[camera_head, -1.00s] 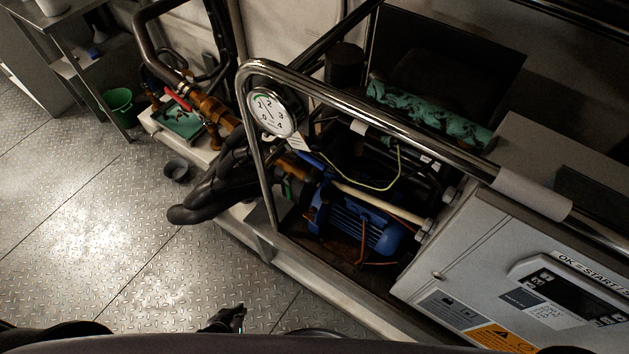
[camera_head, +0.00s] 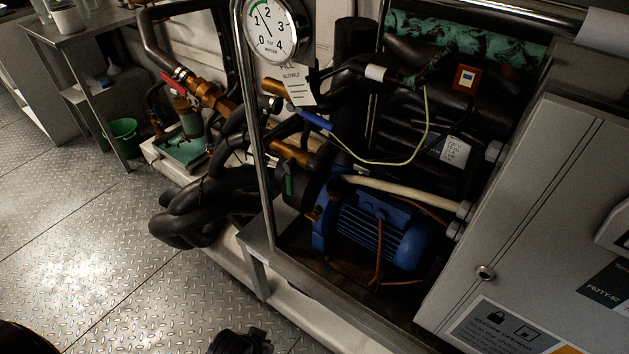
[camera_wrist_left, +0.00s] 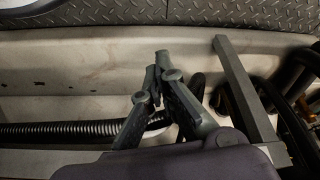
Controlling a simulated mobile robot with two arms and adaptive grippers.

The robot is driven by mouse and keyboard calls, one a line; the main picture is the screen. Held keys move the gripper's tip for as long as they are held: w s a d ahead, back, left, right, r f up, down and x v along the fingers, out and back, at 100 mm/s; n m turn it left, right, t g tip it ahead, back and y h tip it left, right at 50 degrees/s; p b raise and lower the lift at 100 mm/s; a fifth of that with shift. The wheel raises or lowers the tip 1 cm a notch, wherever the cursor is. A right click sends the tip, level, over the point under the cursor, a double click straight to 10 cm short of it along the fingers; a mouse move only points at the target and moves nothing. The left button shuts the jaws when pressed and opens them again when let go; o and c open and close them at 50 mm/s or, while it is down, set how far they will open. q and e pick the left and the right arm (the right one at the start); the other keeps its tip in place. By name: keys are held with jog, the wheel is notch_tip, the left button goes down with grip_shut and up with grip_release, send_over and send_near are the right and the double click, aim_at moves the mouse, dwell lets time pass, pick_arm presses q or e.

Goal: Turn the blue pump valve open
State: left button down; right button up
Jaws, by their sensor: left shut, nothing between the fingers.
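The blue valve handle (camera_head: 315,118) is a short bar on the pipework, below the round gauge (camera_head: 268,30) and its hanging paper tag. It lies slanted, above and left of the blue pump motor (camera_head: 370,230). My left gripper (camera_wrist_left: 160,62) is shut and empty in the left wrist view, over the pale base ledge. A dark gripper part, seemingly the left one, shows at the bottom edge of the head view (camera_head: 240,342), well below the handle and apart from it. My right gripper is not in view.
A steel frame post (camera_head: 257,150) stands just left of the handle. Thick black hoses (camera_head: 205,205) bulge out left of it. A yellow-green wire (camera_head: 400,160) loops close by. The grey control cabinet (camera_head: 530,220) stands right. The tread-plate floor (camera_head: 90,240) is open at left.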

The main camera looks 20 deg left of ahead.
aim_at(311, 117)
pick_arm(q)
jog(key=w+d+r+n+t+h+b, duration=0.4)
jog(key=w+r+n+t, duration=0.15)
jog(key=r, duration=0.45)
jog(key=w+d+r+n+t+h+b, duration=0.4)
jog(key=w+d+r+n, duration=0.15)
jog(key=r, duration=0.45)
jog(key=w+a+r+n+t+h, duration=0.1)
jog(key=a+r+n+t, duration=0.3)
jog(key=r+n, duration=0.55)
jog(key=w+a+r+n+t+h, duration=0.1)
jog(key=w+a+r+n+t, duration=0.1)
jog(key=a+r+n+t, duration=0.5)
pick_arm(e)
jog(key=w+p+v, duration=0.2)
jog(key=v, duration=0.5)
pick_arm(q)
jog(key=w+d+r+n+g+p, duration=0.2)
jog(key=w+d+r+n, duration=0.1)
jog(key=w+d+r, duration=0.3)
jog(key=shift+w+d+r+y, duration=0.25)
jog(key=shift+w+r, duration=0.7)
jog(key=shift+r, duration=1.3)
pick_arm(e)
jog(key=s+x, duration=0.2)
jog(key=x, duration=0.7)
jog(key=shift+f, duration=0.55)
pick_arm(q)
jog(key=shift+a, duration=0.1)
